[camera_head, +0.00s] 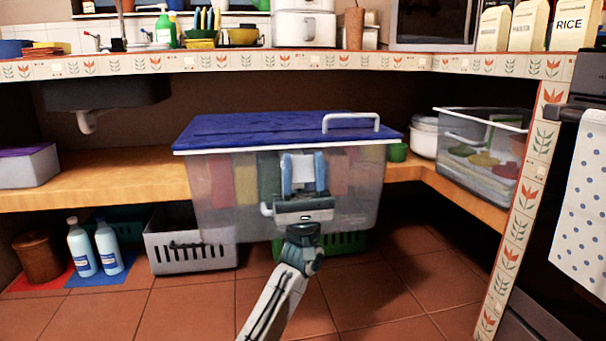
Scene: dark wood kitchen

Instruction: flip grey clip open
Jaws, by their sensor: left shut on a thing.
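A large clear plastic box (228,222) with a blue lid (250,130) stands at the centre, its front overhanging the wooden shelf. My left gripper (304,165) is upright at the middle of the box's front, just below the lid edge, and is shut on the grey clip (266,209). Most of that clip is hidden by the gripper; a pale bar end shows at its left. A second pale U-shaped clip or handle (350,116) stands up above the right part of the lid. My right gripper is out of view.
The tiled counter (240,63) runs above the box. A white basket (190,250) and two bottles (108,248) are below left. A clear bin (478,150) stands at right on the shelf (110,180). The floor in front is open.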

